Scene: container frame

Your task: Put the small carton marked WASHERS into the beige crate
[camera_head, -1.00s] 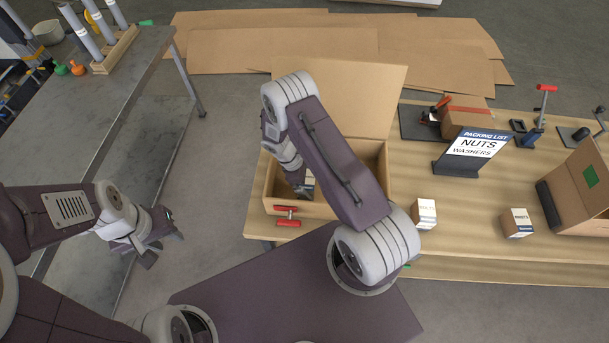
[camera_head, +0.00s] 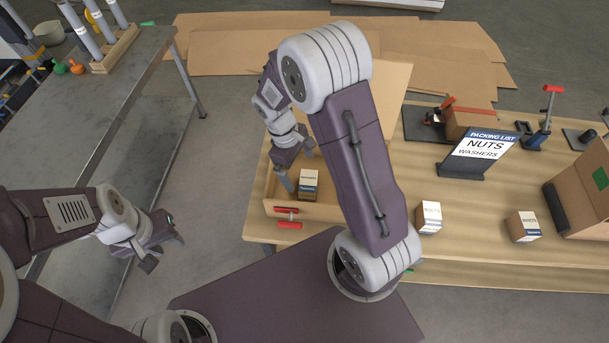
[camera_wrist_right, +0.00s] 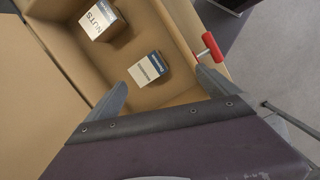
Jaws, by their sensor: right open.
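The beige crate (camera_head: 268,192) stands open at the left end of the wooden table. A small white-and-brown carton with a dark blue band (camera_head: 309,184) rests inside it; its print is too small to read surely. It also shows in the right wrist view (camera_wrist_right: 148,68). A second carton marked NUTS (camera_wrist_right: 105,20) stands in the crate there; my right arm hides it in the head view. My right gripper (camera_head: 298,168) is open and empty above the crate, its fingers apart from the cartons. My left gripper (camera_head: 164,250) hangs open and empty beside the grey bench.
A packing list sign (camera_head: 480,148) reads NUTS and WASHERS. Two small cartons stand on the table, one at its middle (camera_head: 429,217) and one farther right (camera_head: 523,226). A large cardboard box (camera_head: 580,195) stands at the right. Red clamp handles (camera_head: 289,225) stick out at the crate's front.

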